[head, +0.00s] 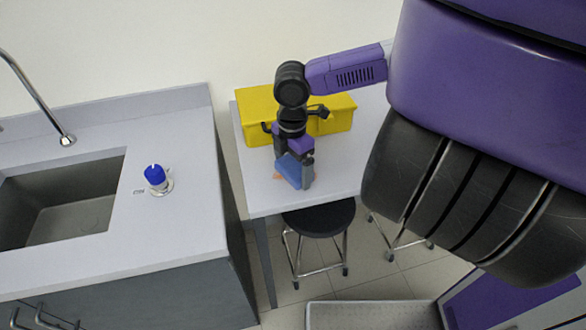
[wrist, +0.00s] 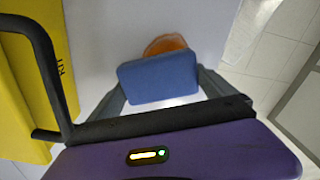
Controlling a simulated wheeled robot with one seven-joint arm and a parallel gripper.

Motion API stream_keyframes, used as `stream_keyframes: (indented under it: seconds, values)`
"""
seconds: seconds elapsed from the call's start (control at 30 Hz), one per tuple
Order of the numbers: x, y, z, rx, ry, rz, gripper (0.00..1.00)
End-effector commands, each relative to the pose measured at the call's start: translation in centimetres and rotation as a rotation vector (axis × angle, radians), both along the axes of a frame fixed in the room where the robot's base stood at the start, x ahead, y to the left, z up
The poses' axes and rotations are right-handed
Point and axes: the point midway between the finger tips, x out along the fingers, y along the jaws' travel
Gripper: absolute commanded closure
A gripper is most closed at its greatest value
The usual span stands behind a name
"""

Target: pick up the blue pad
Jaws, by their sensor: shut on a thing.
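The blue pad (wrist: 158,78) is a flat, roughly rectangular block between the two fingers of my gripper (wrist: 160,88) in the wrist view. My gripper is shut on it, with a finger at its left and right sides. In the head view the blue pad (head: 289,170) shows at the end of my gripper (head: 296,174), over the front part of the white table. I cannot tell whether it touches the table top. An orange piece (wrist: 166,44) shows partly behind the pad; the rest of it is hidden.
A yellow case (head: 258,112) stands at the back of the white table (head: 262,200), close to my gripper. A black stool (head: 320,218) is at the table's front edge. A counter with a sink (head: 75,205) and a blue-topped fitting (head: 155,176) is at the left.

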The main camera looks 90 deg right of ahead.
Motion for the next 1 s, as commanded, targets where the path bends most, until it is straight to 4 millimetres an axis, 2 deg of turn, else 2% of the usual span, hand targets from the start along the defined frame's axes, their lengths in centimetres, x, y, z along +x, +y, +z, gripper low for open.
stream_keyframes:
  seconds: [0.17, 0.27, 0.37, 0.7, 0.8, 1.0]
  values:
    - [0.0, -0.1, 1.3, -0.001, 0.0, -0.001, 0.49]
    - [0.0, -0.1, 2.7, -0.002, -0.002, 0.0, 0.49]
    - [0.0, -0.1, 4.8, -0.003, -0.001, -0.001, 0.49]
    - [0.0, -0.1, 14.0, -0.004, -0.002, 0.0, 0.49]
    - [0.0, -0.1, 16.2, -0.004, -0.002, 0.0, 0.49]
    - [0.0, -0.1, 18.9, -0.001, -0.001, 0.001, 0.49]
